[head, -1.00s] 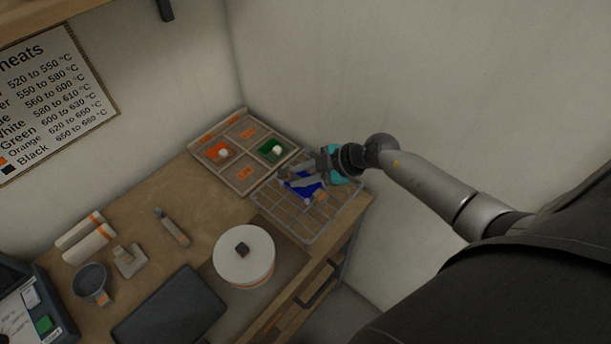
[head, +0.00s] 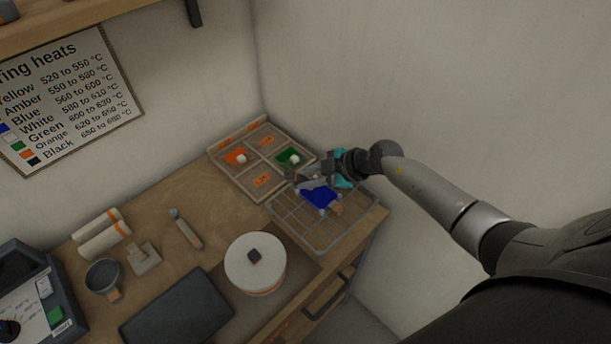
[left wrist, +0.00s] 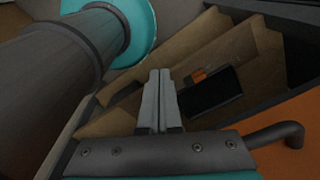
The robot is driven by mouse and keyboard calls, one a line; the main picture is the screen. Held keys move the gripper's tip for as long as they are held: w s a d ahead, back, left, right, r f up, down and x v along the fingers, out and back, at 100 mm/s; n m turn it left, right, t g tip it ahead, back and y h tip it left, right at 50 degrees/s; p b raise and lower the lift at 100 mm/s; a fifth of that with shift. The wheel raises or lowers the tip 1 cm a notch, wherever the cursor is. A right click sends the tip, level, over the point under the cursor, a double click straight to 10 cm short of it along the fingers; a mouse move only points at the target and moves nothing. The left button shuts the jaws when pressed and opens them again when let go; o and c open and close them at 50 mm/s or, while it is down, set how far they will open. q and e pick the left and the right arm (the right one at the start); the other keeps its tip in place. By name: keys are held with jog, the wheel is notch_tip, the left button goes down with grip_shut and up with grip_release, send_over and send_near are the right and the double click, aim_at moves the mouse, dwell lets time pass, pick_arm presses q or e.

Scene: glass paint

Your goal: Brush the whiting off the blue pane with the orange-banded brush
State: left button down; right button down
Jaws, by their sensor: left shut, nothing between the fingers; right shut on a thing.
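The blue pane (head: 320,197) lies on the wire rack at the right end of the bench, with small pale spots near its edges. My right gripper (head: 316,182) is shut at the pane's far side, on what appears to be the orange-banded brush. The brush is mostly hidden by the fingers, and I cannot tell whether its bristles touch the pane. A small tan-orange piece (head: 336,209) shows at the pane's near right corner. My left gripper (left wrist: 159,100) is shut and empty in the left wrist view, and is outside the head view.
The wire rack (head: 322,244) stands beside a compartmented tray (head: 228,177) with an orange and a green pane. A white lidded pot (head: 268,277), dark slab (head: 180,308), grey cup (head: 103,274) and rolls (head: 100,236) occupy the bench. A wall lies close behind the rack.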

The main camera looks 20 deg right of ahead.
jog(key=shift+s+d, duration=0.3)
jog(key=shift+s, duration=0.6)
jog(key=shift+s+d, duration=0.35)
jog(key=shift+s, duration=0.5)
jog(key=shift+s+d, duration=0.3)
jog(key=shift+s, duration=0.6)
jog(key=shift+r, duration=0.1)
jog(key=shift+r, duration=2.45)
notch_tip(320, 180, up, 11)
jog(key=s+a+f+n+b, duration=0.1)
jog(key=s+a+f+b, duration=0.1)
jog(key=a+f+b, duration=0.2)
jog(key=s+a+f+n+g+y+b, duration=0.1)
jog(key=a+f+b, duration=0.3)
jog(key=f+b, duration=0.7)
jog(key=s+b, duration=0.1)
jog(key=b, duration=0.8)
jog(key=shift+a, duration=0.2)
